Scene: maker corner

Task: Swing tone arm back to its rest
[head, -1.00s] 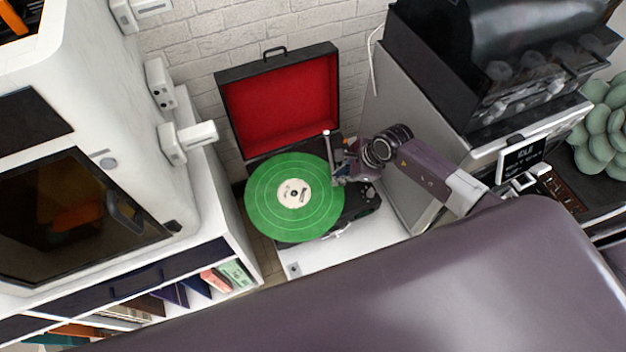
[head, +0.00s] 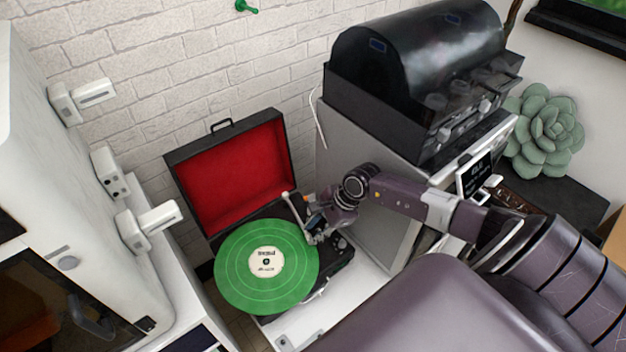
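A suitcase record player stands open on the white surface, its red-lined lid (head: 230,180) tilted up at the back. A green record (head: 235,287) with a pale label lies on it. The tone arm (head: 293,207), with a white end, shows at the record's right side, beside my gripper; its lower part is hidden. My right gripper (head: 314,236) is at the record's right edge, over the player's right side. Its fingers are small and overlap the tone arm area, so I cannot tell whether they touch or hold it. My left gripper is not in view.
A grey cabinet (head: 367,209) with a black, dome-topped machine (head: 420,70) stands close to the right of the player. A white machine with a dark window (head: 60,285) stands at the left. A brick wall (head: 230,65) is behind. Little free room surrounds the player.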

